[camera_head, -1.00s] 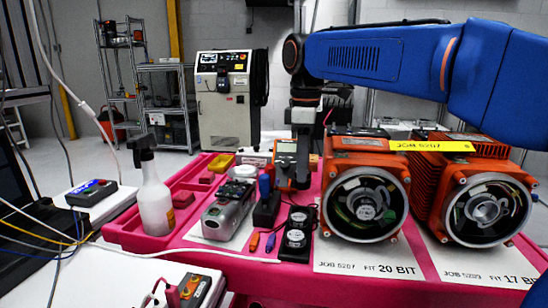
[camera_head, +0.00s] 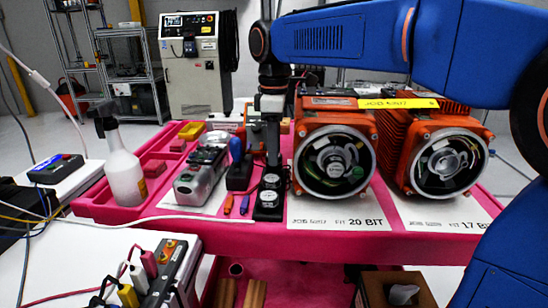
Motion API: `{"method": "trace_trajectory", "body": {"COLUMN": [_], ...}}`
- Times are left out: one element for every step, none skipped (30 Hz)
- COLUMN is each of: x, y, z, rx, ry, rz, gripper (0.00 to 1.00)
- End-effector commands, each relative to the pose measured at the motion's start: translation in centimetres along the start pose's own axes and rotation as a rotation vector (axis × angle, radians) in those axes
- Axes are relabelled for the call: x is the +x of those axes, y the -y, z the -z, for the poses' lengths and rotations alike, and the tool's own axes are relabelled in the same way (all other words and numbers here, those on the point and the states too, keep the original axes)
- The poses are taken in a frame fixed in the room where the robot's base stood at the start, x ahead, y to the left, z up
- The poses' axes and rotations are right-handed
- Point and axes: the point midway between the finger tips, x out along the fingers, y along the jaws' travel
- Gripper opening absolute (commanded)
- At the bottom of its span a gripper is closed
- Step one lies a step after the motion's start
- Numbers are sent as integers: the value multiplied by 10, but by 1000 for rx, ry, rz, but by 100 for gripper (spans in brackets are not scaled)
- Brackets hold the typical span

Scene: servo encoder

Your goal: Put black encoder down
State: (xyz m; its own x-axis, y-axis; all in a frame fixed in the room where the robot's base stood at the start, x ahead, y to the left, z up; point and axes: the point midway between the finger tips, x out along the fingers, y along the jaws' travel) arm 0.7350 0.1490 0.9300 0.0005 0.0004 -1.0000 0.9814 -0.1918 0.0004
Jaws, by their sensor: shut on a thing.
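My gripper (camera_head: 272,158) points straight down between the grey motor and the left orange motor. It is shut, with its tips just behind or over a black holder (camera_head: 268,211) bearing two round black pieces with pale label faces, one behind the other. The rear round black encoder (camera_head: 271,181) is right below the fingers; the front one (camera_head: 268,197) lies clear of them. The gripped thing itself is small and dark, and I cannot make out its outline or whether it touches the holder. The holder lies on the pink bench top (camera_head: 190,227).
The left orange motor (camera_head: 308,135) on its 20 BIT sheet stands close right, the right orange motor (camera_head: 465,135) beyond. A grey motor (camera_head: 190,188), black block (camera_head: 238,178) and spray bottle (camera_head: 124,178) stand left. A white cable (camera_head: 150,219) crosses the bench front.

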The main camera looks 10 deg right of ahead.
Motion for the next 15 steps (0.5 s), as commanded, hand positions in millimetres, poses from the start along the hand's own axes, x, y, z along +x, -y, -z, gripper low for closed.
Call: {"method": "trace_trajectory", "body": {"x": [8, 12, 17, 20, 22, 23, 24, 24, 23, 23, 23, 23, 24, 24, 25], "y": [0, 0, 0, 0, 0, 0, 0, 0, 0, 0, 0, 0, 0, 0, 0], "z": [0, 0, 0, 0, 0, 0, 0, 0, 0, 0, 0, 0, 0, 0, 0], "rx": [0, 0, 0, 0, 0, 0, 0, 0, 0, 0, 0, 0, 0, 0, 0], "ry": [2, 1, 1, 2, 1, 0, 0, 0, 0, 0, 0, 0, 0, 0, 0], "rz": [3, 2, 2, 2, 1, 0, 0, 0, 0, 0, 0, 0, 0, 0, 0], "gripper": [5, 5, 5, 5, 5, 5, 5, 5, 5, 5, 5, 5, 5, 5, 5]}}
